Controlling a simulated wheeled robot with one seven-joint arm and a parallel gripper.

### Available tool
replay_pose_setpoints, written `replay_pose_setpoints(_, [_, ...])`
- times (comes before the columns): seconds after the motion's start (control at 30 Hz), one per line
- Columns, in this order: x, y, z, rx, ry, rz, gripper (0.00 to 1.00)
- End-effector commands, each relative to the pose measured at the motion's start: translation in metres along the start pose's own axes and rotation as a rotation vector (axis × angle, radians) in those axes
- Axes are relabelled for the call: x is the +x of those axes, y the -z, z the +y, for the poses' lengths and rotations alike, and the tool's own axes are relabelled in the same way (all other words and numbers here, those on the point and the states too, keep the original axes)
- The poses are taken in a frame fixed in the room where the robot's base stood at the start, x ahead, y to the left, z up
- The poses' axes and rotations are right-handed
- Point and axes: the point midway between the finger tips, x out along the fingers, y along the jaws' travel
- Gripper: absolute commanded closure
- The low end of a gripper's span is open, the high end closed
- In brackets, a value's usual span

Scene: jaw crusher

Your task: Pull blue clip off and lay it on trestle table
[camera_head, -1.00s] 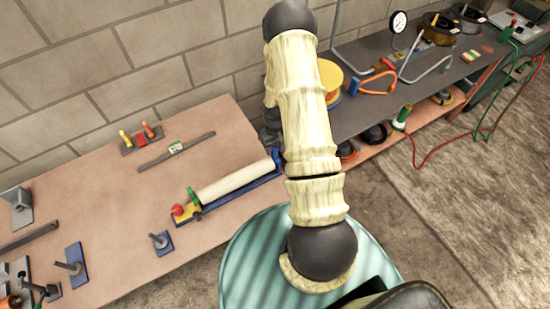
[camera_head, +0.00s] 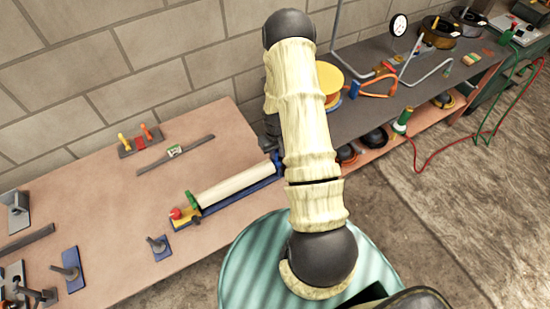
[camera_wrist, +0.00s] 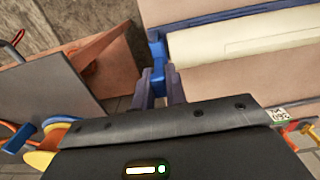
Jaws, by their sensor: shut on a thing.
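The blue clip (camera_wrist: 157,52) is at the end of a pale roller (camera_wrist: 240,40) in the wrist view. My gripper (camera_wrist: 152,82) is shut on it, with both grey fingertips at its lower part. In the head view my gripper (camera_head: 271,135) is partly hidden behind my arm at the table's right edge. The roller lies along a blue base (camera_head: 240,200) on a pinkish-brown table (camera_head: 110,205). I cannot tell whether the clip still touches the roller or base.
A grey bench (camera_head: 365,115) to the right holds a yellow-orange spool (camera_head: 328,78), bent tubes and a gauge (camera_head: 398,25). Small stands (camera_head: 68,265) and a plate with handles (camera_head: 140,140) sit on the pinkish table. Its middle left is bare.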

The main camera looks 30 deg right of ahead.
Motion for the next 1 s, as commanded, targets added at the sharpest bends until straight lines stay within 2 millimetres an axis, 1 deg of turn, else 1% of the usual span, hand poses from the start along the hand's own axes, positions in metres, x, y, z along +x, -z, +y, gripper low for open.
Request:
replay_pose_setpoints(0.1, [-0.006,0.000,0.000,0.000,0.000,0.001,1.00])
replay_pose_setpoints(1.0, [-0.035,0.000,0.000,0.000,0.000,0.001,1.00])
